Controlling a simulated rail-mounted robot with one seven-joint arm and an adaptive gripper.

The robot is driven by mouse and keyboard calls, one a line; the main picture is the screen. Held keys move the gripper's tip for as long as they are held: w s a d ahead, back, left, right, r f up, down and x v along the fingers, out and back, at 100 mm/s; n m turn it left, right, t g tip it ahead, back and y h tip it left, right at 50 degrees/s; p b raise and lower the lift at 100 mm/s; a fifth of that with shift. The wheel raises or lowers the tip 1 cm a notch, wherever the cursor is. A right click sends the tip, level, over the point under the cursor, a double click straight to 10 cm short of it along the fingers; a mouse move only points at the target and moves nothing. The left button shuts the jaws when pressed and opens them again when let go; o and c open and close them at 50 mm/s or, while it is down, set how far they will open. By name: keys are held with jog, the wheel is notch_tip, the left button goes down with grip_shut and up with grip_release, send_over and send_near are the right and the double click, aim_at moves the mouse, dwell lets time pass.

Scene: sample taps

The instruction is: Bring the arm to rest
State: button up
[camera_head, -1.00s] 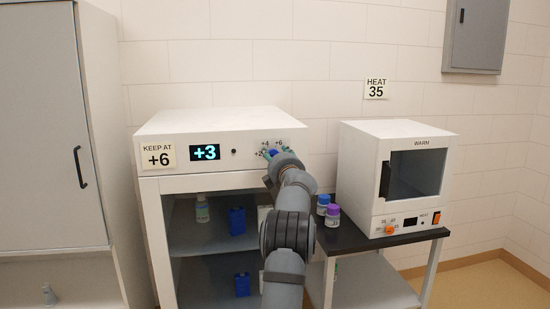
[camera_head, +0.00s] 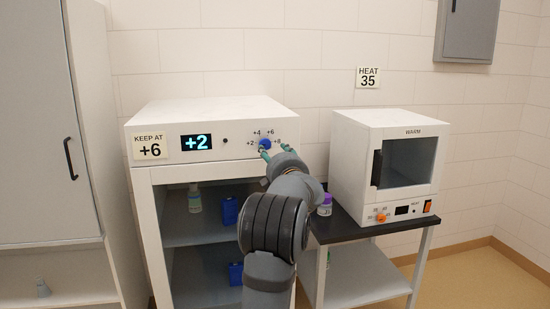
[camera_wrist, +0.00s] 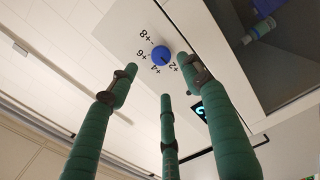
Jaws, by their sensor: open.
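My gripper (camera_head: 276,152) is open and empty, its green fingers just in front of the fridge's control panel. In the wrist view the green fingers (camera_wrist: 160,82) are spread apart, and the blue knob (camera_wrist: 161,54) shows between their tips with no finger seen closed on it. The knob (camera_head: 265,144) sits on the white fridge (camera_head: 215,112), with a +2, +4, +6, +8 scale around it. The fridge's display (camera_head: 197,142) reads +2. My grey arm reaches up to the panel and hides part of the fridge's open front.
A "KEEP AT +6" label (camera_head: 150,148) is on the fridge. A white warmer (camera_head: 380,126) with an orange knob (camera_head: 381,218) stands on a black-topped table (camera_head: 350,232) to the right. A purple-capped bottle (camera_head: 325,206) stands close beside my arm. A grey cabinet (camera_head: 30,120) is at left.

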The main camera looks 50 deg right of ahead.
aim_at(266, 145)
jog(key=shift+s+a, duration=0.45)
jog(key=shift+s, duration=0.1)
jog(key=x, duration=1.2)
jog(key=shift+a, duration=0.1)
dwell(0.3)
